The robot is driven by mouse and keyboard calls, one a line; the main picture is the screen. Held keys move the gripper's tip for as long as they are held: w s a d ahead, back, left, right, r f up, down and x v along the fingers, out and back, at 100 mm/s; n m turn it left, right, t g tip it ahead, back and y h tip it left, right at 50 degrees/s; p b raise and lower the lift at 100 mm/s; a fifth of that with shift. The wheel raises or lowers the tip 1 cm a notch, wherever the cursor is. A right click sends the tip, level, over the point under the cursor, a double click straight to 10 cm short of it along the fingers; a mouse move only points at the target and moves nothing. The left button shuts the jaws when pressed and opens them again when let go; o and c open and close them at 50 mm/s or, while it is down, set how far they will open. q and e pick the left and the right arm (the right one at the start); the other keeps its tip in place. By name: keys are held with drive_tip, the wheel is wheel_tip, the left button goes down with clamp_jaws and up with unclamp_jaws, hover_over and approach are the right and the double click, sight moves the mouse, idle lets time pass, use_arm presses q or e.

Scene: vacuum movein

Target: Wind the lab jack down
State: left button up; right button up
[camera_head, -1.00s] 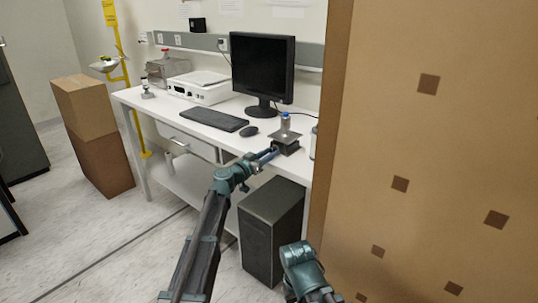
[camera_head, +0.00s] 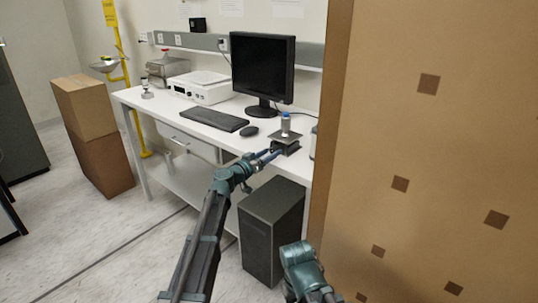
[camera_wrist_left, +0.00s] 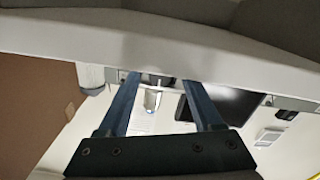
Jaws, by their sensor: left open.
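The lab jack (camera_head: 285,147) stands near the front right edge of the white bench, with a flat grey top plate over a dark body. A small bottle with a blue cap (camera_head: 286,125) stands upright on the plate. My left gripper (camera_head: 276,154) is at the bench edge, in front of the jack at its lower left. In the left wrist view, its two blue fingers (camera_wrist_left: 160,80) are spread apart with nothing clearly held between them. The bottle (camera_wrist_left: 151,102) shows beyond the gap. Whether a fingertip touches the jack's knob cannot be told. My right gripper is out of view.
The bench (camera_head: 207,132) also bears a monitor (camera_head: 262,68), a keyboard (camera_head: 214,120) and a mouse (camera_head: 249,131). A tall brown panel (camera_head: 430,150) closes off the right side. Stacked boxes (camera_head: 95,135) stand left.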

use_arm(q)
drive_tip(key=v, duration=1.4)
